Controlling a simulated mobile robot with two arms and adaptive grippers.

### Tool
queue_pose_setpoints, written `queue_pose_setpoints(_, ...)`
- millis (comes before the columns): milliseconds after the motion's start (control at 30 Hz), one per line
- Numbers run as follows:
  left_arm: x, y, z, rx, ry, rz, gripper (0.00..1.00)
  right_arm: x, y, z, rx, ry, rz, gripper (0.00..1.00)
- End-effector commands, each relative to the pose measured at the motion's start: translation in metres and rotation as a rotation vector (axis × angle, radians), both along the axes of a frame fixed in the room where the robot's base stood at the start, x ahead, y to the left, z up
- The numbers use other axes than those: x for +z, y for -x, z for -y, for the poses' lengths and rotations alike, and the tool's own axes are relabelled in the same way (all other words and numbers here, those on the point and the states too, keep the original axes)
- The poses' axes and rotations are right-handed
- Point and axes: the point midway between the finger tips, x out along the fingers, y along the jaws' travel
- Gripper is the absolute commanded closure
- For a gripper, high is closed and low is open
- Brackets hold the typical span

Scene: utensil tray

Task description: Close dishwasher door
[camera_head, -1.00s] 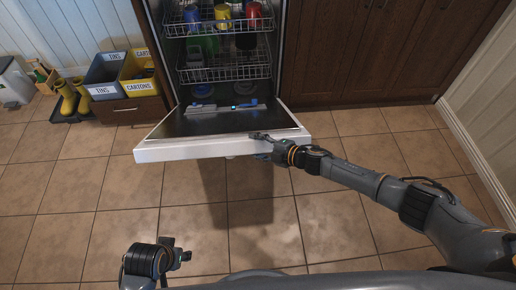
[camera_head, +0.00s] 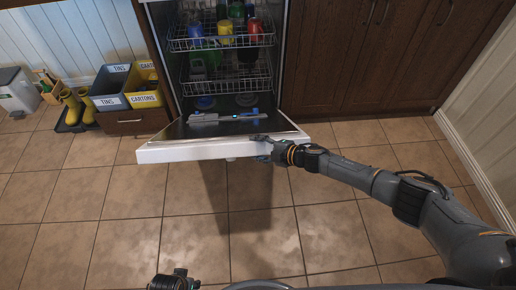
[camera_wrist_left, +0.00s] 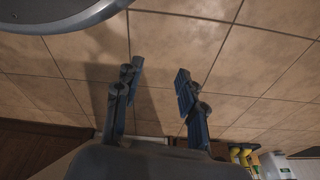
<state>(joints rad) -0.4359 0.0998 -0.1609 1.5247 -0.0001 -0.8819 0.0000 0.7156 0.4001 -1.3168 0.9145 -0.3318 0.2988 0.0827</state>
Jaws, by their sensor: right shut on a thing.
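The dishwasher door (camera_head: 192,153) is folded down and open, its white front edge facing me in the head view. Its dark inner side shows behind that edge. My right gripper (camera_head: 262,142) is shut on the door's edge, right of its middle. My left gripper (camera_head: 180,276) is at the bottom of the head view, low over the floor and away from the door. In the left wrist view its two fingers (camera_wrist_left: 160,68) are spread apart with only floor tiles between them.
The dishwasher's upper rack (camera_head: 205,43) holds colored cups; the lower rack (camera_head: 250,85) sits below it. A blue and grey item (camera_head: 222,117) lies at the inner door. Tins and cartons bins (camera_head: 112,102) and yellow boots (camera_head: 72,105) stand left. Open tiled floor lies in front.

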Motion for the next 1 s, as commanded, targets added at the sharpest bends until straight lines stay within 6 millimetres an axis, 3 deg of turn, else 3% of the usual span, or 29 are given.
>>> queue_pose_setpoints(333,0.0,0.0,0.0,0.0,0.0,-0.001,0.6,0.004,-0.003,-0.001,-0.003,-0.003,0.006,1.0)
queue_pose_setpoints(533,0.0,0.0,0.0,0.0,-0.001,-0.001,0.99,0.004,-0.003,0.0,-0.003,-0.003,0.006,1.0)
queue_pose_setpoints(667,0.001,-0.003,0.0,-0.023,-0.008,0.011,1.0,0.004,-0.003,0.0,-0.003,-0.003,0.006,1.0)
queue_pose_setpoints(833,0.009,-0.024,-0.009,-0.22,-0.1,0.089,1.0,0.004,-0.003,0.0,-0.003,-0.003,0.006,1.0)
queue_pose_setpoints(1000,0.029,-0.064,-0.022,-0.606,-0.312,0.213,1.0,0.004,-0.003,0.0,-0.004,-0.003,0.005,1.0)
